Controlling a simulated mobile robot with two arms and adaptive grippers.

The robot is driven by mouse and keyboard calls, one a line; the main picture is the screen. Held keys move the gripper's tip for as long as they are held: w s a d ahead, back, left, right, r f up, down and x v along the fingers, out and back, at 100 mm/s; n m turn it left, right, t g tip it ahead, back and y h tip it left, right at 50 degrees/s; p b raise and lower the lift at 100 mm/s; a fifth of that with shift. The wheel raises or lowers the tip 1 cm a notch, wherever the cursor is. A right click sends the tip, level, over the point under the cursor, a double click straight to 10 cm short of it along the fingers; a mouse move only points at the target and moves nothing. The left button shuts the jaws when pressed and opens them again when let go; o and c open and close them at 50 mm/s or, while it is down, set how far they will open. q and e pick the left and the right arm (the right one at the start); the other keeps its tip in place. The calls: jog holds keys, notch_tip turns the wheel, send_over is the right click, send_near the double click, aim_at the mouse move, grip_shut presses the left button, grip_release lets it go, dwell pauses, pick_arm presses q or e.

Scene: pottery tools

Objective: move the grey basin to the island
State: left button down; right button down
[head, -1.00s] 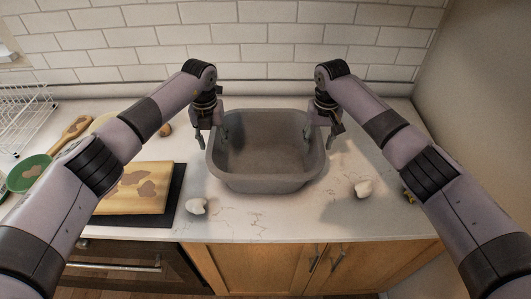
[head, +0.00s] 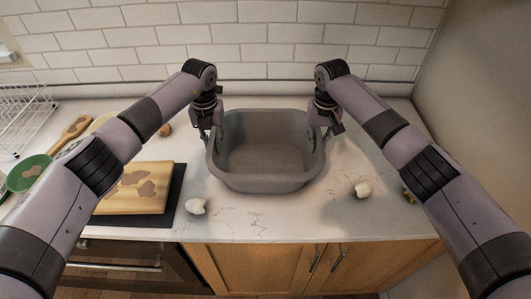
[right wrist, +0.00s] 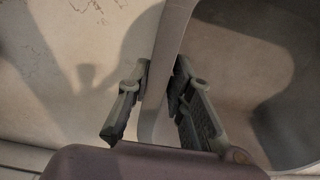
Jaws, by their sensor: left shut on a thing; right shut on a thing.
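The grey basin (head: 265,183) stands on the white counter near the back wall, in the middle of the head view. It looks empty and level. My left gripper (head: 216,132) is shut on the basin's left rim. My right gripper (head: 318,130) is shut on its right rim. In the right wrist view my right gripper (right wrist: 160,88) has one finger outside and one finger inside the basin wall (right wrist: 172,45). Whether the basin touches the counter or is slightly raised is hard to tell. The island is not identifiable in these views.
A wooden board (head: 137,188) lies on a dark mat at left, near a green bowl (head: 30,173) and a wire rack (head: 25,120). A side wall bounds the right.

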pick_arm(q)
jog(key=shift+r, duration=0.1)
pick_arm(e)
jog(key=shift+d+r, duration=0.1)
dwell(0.4)
